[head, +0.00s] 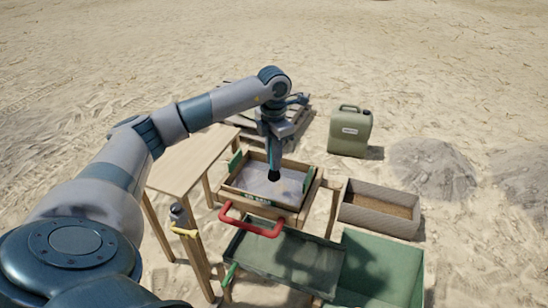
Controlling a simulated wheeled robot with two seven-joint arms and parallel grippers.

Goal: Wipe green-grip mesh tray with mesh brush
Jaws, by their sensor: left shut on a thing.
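The mesh tray (236,189) has a wooden frame, green grips on its sides and a grey mesh floor. It sits in the middle of the head view on a wooden stand. My left gripper (273,146) points down over the tray and is shut on the mesh brush (273,174). The brush hangs upright with its dark head over the mesh, right of the tray's middle. I cannot tell whether the bristles touch the mesh. The gripper partly hides the brush's upper end. My right gripper is not in view.
A wooden table (190,160) stands left of the tray. A green bin (392,262) and a wooden box (380,222) lie right. A jerrycan (350,132) stands behind on open sand.

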